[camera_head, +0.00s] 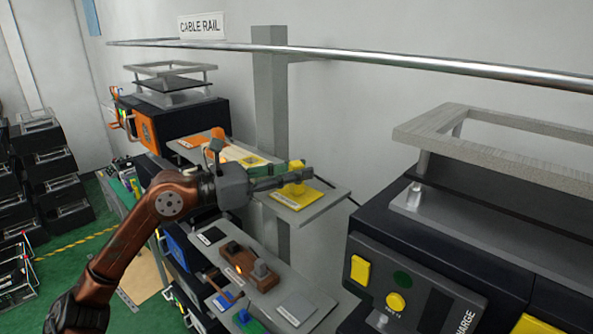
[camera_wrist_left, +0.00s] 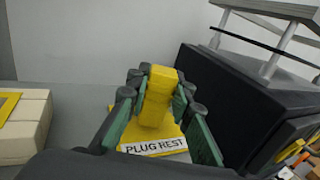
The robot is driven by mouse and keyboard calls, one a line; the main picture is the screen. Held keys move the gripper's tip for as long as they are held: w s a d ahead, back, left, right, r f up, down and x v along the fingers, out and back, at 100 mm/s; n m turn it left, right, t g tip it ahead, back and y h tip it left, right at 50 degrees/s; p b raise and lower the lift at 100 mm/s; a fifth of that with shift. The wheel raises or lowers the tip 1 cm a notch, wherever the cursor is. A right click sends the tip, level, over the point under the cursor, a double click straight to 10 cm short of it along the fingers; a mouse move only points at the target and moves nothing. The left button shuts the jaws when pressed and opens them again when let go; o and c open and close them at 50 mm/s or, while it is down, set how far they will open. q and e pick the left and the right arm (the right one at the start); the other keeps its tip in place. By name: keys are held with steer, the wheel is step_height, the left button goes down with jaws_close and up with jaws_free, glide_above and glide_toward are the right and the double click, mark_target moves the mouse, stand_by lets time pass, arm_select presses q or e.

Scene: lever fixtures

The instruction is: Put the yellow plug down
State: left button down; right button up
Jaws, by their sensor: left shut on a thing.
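The yellow plug (camera_head: 296,165) is between the fingers of my left gripper (camera_head: 285,180), over the shelf. In the left wrist view the plug (camera_wrist_left: 160,92) stands roughly upright, with the dark green fingers of my left gripper (camera_wrist_left: 161,95) shut on its two sides. Right below it is a yellow plate labelled PLUG REST (camera_wrist_left: 155,147), which also shows in the head view (camera_head: 305,201). The plug's lower end is over the plate; I cannot tell whether it touches. My right gripper is in neither view.
A cream block with a yellow top (camera_wrist_left: 25,118) stands beside the rest on the same shelf (camera_head: 328,200). A lower shelf holds a brown lever fixture (camera_head: 250,268). A dark console (camera_head: 440,270) stands at right, and a metal cable rail (camera_head: 400,62) runs above.

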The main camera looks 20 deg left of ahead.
arm_select(q)
steer(key=c, duration=2.2)
jaws_free()
steer(key=shift+f, duration=0.2)
steer(key=o, duration=0.5)
steer(key=shift+a, duration=0.1)
steer(key=shift+r, duration=0.2)
steer(key=shift+b+v, duration=2.75)
steer(key=shift+v, duration=3.3)
steer(key=shift+r, duration=0.1)
